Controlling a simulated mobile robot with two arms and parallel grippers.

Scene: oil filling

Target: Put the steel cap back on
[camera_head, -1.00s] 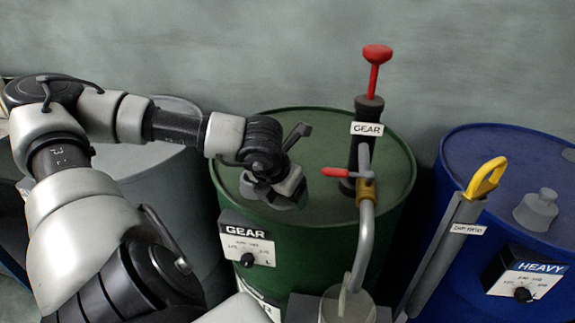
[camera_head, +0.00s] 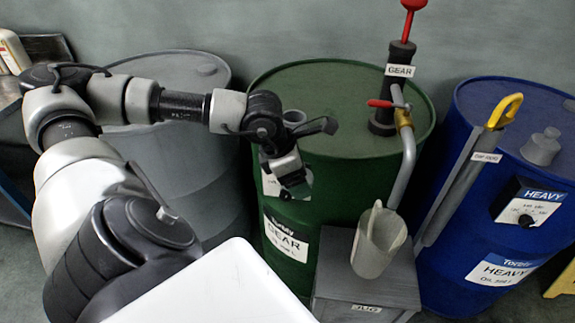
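My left gripper (camera_head: 292,190) hangs at the front of the green GEAR drum (camera_head: 350,105), pointing down in front of its dial panel. I cannot make out a gap between its fingers or anything held. A short grey cylinder (camera_head: 294,117) shows on the drum top behind my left wrist, partly hidden. I cannot tell whether it is the steel cap or a bare neck. A black GEAR pump (camera_head: 396,80) with a red handle and a spout stands upright on the same drum. No steel cap can be clearly identified. My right gripper is not in view.
A pale jug (camera_head: 374,250) stands on a grey stand (camera_head: 360,296) under the pump spout. A grey drum (camera_head: 165,75) is at left.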

